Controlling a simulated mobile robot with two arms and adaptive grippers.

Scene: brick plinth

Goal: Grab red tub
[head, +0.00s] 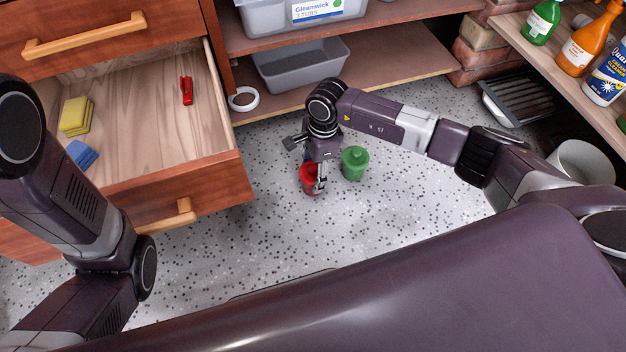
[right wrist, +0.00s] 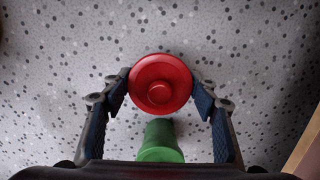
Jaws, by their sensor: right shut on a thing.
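The red tub (head: 309,179) is on or just above the speckled floor, left of the green tub (head: 355,163). My right gripper (head: 319,178) is around the red tub and shut on it. In the right wrist view the red tub (right wrist: 161,85) shows its round lid and knob from above, between the two fingers. The green tub (right wrist: 160,142) shows just below it there, partly hidden by the red tub and my gripper. Whether the red tub touches the floor cannot be told. My left arm is at the left of the head view, but its gripper is out of view.
An open wooden drawer (head: 222,165) holds yellow and blue sponges and a red item (head: 186,90). A low shelf (head: 400,66) carries a grey tray (head: 300,66) and a white tape roll (head: 243,99). Bottles stand on the right shelf. The floor in front of the tubs is clear.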

